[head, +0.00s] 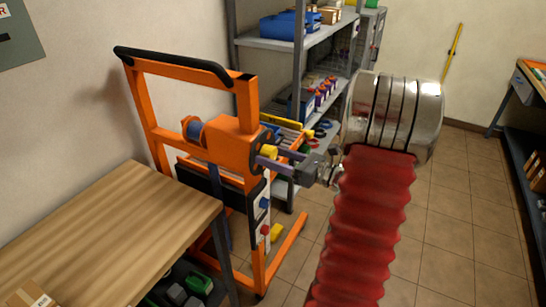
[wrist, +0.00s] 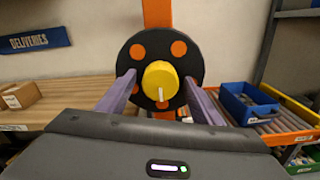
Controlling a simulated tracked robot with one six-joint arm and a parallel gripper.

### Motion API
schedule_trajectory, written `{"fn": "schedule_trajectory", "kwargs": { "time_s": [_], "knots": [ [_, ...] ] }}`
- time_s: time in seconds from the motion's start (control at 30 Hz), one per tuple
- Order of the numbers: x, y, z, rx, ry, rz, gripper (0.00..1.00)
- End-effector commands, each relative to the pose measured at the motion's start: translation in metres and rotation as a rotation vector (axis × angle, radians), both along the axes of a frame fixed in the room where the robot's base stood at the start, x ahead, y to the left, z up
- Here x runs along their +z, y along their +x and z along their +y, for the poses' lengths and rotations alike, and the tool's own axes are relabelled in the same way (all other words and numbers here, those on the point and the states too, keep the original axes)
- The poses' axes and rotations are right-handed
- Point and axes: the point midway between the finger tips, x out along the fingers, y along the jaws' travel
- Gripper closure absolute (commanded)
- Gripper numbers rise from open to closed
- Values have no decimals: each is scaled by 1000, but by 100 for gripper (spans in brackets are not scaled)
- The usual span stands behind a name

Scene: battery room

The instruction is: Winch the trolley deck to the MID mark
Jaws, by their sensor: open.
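The orange trolley (head: 247,95) stands upright against the wall, with an orange winch housing (head: 227,140) and a blue drum (head: 194,131) on its frame. In the wrist view the winch shows as a black disc (wrist: 137,52) with orange dots and a yellow knob (wrist: 160,82) bearing a white mark. My gripper (head: 268,160) is open, its purple fingers on either side of the knob; I cannot tell whether they touch it. A pale strip with blue and red marks (head: 264,230) runs down the trolley's post. The deck and MID mark are not clearly readable.
A wooden table (head: 120,220) stands close at the trolley's left, with a box (head: 30,295) on it. Metal shelves (head: 270,45) with bins stand behind. A roller rack with a blue bin (wrist: 250,104) is right of the winch. Tiled floor is clear at the right.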

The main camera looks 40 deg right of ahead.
Motion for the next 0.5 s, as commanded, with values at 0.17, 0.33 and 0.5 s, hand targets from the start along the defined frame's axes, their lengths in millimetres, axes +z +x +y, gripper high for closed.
{"fn": "schedule_trajectory", "kwargs": {
  "time_s": [0.17,0.33,0.5],
  "knots": [
    [0,0,0,0,0,0,46],
    [0,0,0,0,0,0,58],
    [0,0,0,0,0,0,70]
  ]
}}
